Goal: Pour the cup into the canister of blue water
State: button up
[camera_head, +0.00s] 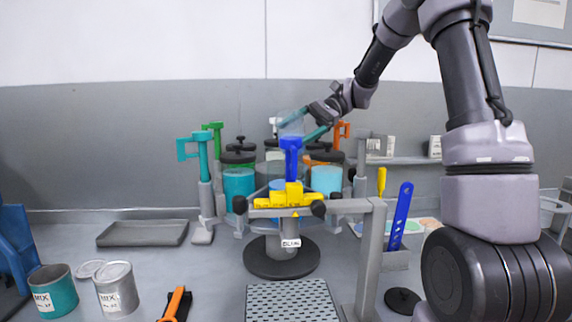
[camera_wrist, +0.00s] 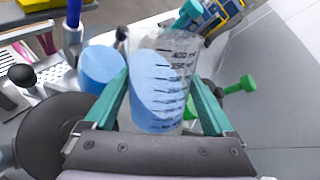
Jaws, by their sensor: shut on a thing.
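My gripper (camera_head: 294,131) is shut on a clear graduated cup (camera_head: 291,122), above the ring of canisters. In the wrist view the cup (camera_wrist: 165,62) stands between my teal fingers (camera_wrist: 160,80). Blue shows in its lower part; I cannot tell whether this is liquid inside or something seen through the wall. In the head view a teal-blue canister (camera_head: 239,186) is at the left of the ring and a light-blue one (camera_head: 326,181) at the right. More blue shows at the middle, partly hidden by a blue post. A blue round shape (camera_wrist: 102,68) lies left of the cup in the wrist view.
A yellow clamp with a blue post (camera_head: 291,165) stands in front of the canisters. Teal (camera_head: 195,150), green (camera_head: 213,127) and orange (camera_head: 341,130) handles rise around the ring. Dark lids cover some vessels. A grey tray (camera_head: 142,234) and MIX cans (camera_head: 117,290) are at left.

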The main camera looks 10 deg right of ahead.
jog(key=shift+s+n+t, duration=0.1)
jog(key=shift+n+t, duration=0.2)
dwell(0.4)
jog(key=shift+r+n+t+h, duration=0.4)
jog(key=shift+r+t, duration=0.05)
jog(key=shift+t, duration=0.15)
dwell(0.8)
jog(key=shift+s+a+f+n+t+h+p, duration=0.15)
jog(key=shift+f+n+t+h+p, duration=0.2)
jog(key=shift+t+p, duration=0.2)
jog(key=shift+s+d+f+n+t+h+p, duration=0.15)
jog(key=shift+n+t+h+p, duration=0.1)
jog(key=shift+n+t+p, duration=0.25)
dwell(2.9)
jog(key=shift+s+a+r+t, duration=0.25)
jog(key=shift+s+r+t, duration=0.05)
jog(key=shift+s+t, duration=0.15)
dwell(1.0)
